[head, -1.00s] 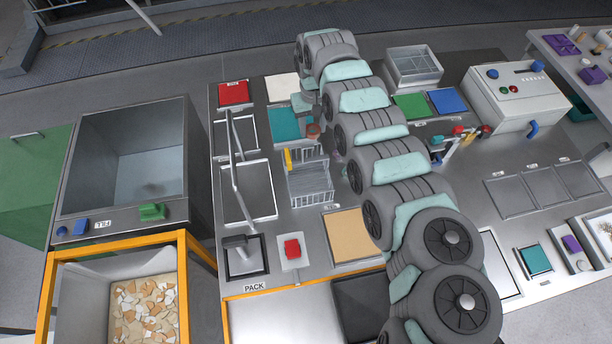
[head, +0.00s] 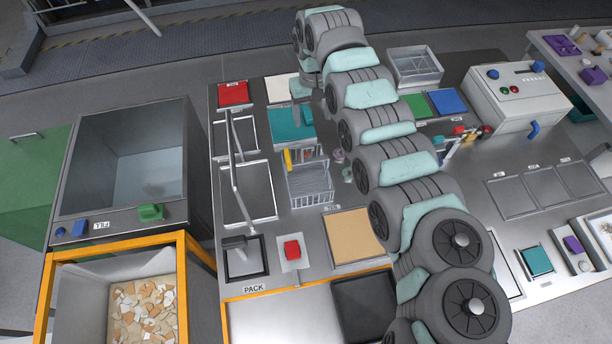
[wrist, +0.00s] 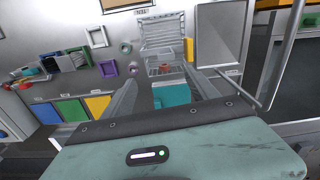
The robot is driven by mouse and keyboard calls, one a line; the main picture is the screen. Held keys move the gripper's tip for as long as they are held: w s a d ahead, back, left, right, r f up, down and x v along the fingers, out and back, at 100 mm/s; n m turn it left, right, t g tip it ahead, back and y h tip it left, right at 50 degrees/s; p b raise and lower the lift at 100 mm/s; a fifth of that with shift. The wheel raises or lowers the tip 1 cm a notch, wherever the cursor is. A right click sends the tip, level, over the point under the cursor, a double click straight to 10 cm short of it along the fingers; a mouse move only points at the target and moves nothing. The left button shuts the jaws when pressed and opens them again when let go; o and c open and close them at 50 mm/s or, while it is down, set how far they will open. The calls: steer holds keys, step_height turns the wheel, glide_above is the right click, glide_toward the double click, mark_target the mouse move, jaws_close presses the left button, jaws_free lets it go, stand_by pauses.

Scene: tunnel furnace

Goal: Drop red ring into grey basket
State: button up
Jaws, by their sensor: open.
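The grey wire basket (head: 310,186) stands on the bench left of my arm, with a yellow piece (head: 287,160) on its left side. It also shows in the wrist view (wrist: 160,38), beyond my fingers. A small reddish ring (wrist: 166,69) shows inside the basket's end nearest my gripper; its lower part is hidden. In the head view, a small reddish-brown patch (head: 318,153) shows at the basket's back edge. My gripper (wrist: 161,77) is open and empty, its fingers apart on either side of the ring in the picture. In the head view my gripper (head: 306,122) is over the teal panel.
A teal panel (head: 281,125) lies behind the basket. Small round parts (head: 338,156) lie just right of it. A bent metal rail (head: 235,165) rises to its left. A red button (head: 292,250) and tan panel (head: 357,240) are in front.

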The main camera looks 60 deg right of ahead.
step_height(320, 180, up, 6)
steer(key=shift+f+b, duration=0.1)
steer(key=shift+b, duration=0.35)
